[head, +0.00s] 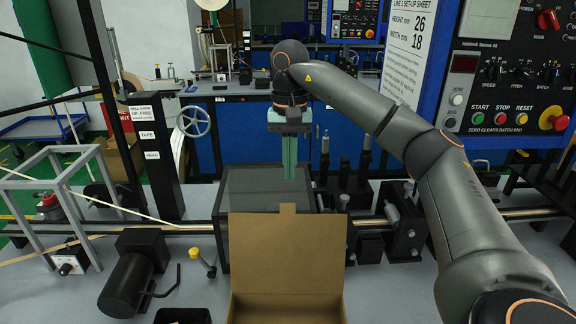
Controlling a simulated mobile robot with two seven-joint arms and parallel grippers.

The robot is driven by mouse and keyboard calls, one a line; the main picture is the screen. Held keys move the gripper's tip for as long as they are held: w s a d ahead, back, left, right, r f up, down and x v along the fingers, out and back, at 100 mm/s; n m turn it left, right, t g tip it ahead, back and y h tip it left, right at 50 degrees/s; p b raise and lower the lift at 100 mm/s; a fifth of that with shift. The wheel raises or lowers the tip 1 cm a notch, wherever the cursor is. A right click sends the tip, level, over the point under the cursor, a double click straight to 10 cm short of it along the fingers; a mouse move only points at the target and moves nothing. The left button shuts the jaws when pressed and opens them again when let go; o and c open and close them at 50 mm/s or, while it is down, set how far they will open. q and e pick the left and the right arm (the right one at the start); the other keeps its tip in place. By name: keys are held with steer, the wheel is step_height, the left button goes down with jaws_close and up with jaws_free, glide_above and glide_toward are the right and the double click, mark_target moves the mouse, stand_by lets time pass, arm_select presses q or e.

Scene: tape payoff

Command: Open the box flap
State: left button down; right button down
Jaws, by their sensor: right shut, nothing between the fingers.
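A brown cardboard box (286,308) stands at the bottom centre of the head view, cut off by the lower edge. Its flap (287,252) stands up at the back, with a small tab on its top edge, and the inside of the box shows. My right gripper (290,178) points down behind and above the flap, over the dark machine plate. Its pale green fingers are together with nothing between them, and it looks apart from the flap. My left gripper is out of view.
A black motor (134,275) and a yellow-knobbed lever (201,262) stand to the left. Black roller blocks (403,225) are to the right. A control panel (515,70) hangs at upper right.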

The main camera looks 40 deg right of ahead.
step_height(320, 180, down, 6)
steer(key=shift+s+a, duration=0.1)
steer(key=shift+s, duration=0.05)
arm_select(q)
steer(key=shift+p, duration=0.45)
arm_select(e)
steer(key=s+a+r, duration=0.1)
steer(key=s+a, duration=0.1)
steer(key=shift+s+a+r, duration=0.25)
steer(key=shift+a+r, duration=0.05)
steer(key=shift+r, duration=0.1)
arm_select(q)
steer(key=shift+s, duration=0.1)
